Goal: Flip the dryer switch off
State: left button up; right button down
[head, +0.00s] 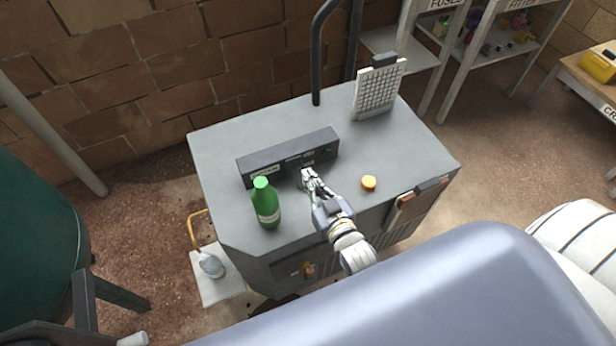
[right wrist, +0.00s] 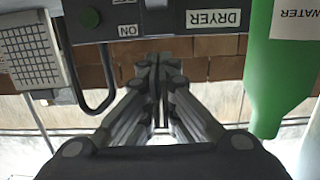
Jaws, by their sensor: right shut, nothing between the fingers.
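A dark control panel (head: 288,157) stands on the grey cabinet top. In the right wrist view, the panel (right wrist: 220,6) fills the top, upside down, with a DRYER label (right wrist: 213,18) and an ON label (right wrist: 127,30). A grey part (right wrist: 158,16) at the top edge between these labels may be the switch; its position cannot be told. My right gripper (head: 308,175) is shut and empty, close in front of the panel's right half. In the right wrist view its fingertips (right wrist: 158,62) point toward the panel near the ON label. Contact cannot be told. My left gripper is not in view.
A green bottle (head: 266,203) stands left of my right gripper, near the panel. A yellow-orange round cap (head: 369,183) lies to the right. A pale gridded panel (head: 379,88) stands at the back right beside a dark pipe (head: 316,60). The grey cabinet top (head: 410,150) is clear at right.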

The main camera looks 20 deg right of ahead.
jog(key=s, duration=0.2)
jog(key=s+f, duration=0.1)
jog(key=s, duration=0.1)
jog(key=s+f+b, duration=0.1)
jog(key=s, duration=0.2)
jog(key=shift+d+f, duration=0.15)
jog(key=shift+d, duration=0.05)
jog(key=shift+s, duration=0.45)
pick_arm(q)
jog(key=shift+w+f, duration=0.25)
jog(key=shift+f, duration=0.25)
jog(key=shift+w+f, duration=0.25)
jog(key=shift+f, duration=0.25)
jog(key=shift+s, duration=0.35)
pick_arm(e)
jog(key=shift+w, duration=0.1)
